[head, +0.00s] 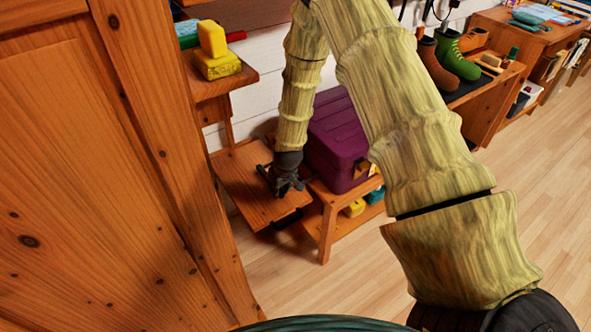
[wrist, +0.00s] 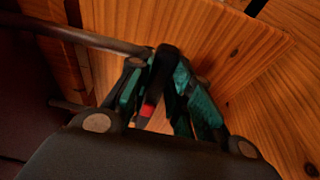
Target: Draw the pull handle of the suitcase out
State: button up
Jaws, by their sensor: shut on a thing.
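The suitcase (head: 338,140) is purple with a brass-coloured latch and lies on a low wooden bench in the head view. Its dark side (wrist: 28,95) fills the left of the wrist view. Two dark rods of the pull handle (wrist: 85,37) run from that side toward my fingers. My gripper (head: 284,185) is just left of the suitcase, pointing down. In the wrist view its green-lined fingers (wrist: 165,100) are closed around the dark grip of the handle. A small red mark shows between them. The far end of the grip is partly hidden by the fingers.
A wooden panel (head: 250,185) lies directly under my gripper, with a black bar (head: 277,222) at its front edge. A large wooden cabinet (head: 90,180) blocks the left. Boots (head: 455,58) stand on a bench at the right. The floor (head: 355,270) in front is clear.

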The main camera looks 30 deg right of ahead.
jog(key=shift+s+a+r+p, duration=0.15)
jog(key=shift+a+p, duration=0.35)
jog(key=shift+a, duration=2.15)
jog(key=o, duration=0.9)
jog(key=shift+p+v, duration=2.3)
jog(key=shift+v, duration=0.6)
jog(key=shift+s, duration=0.1)
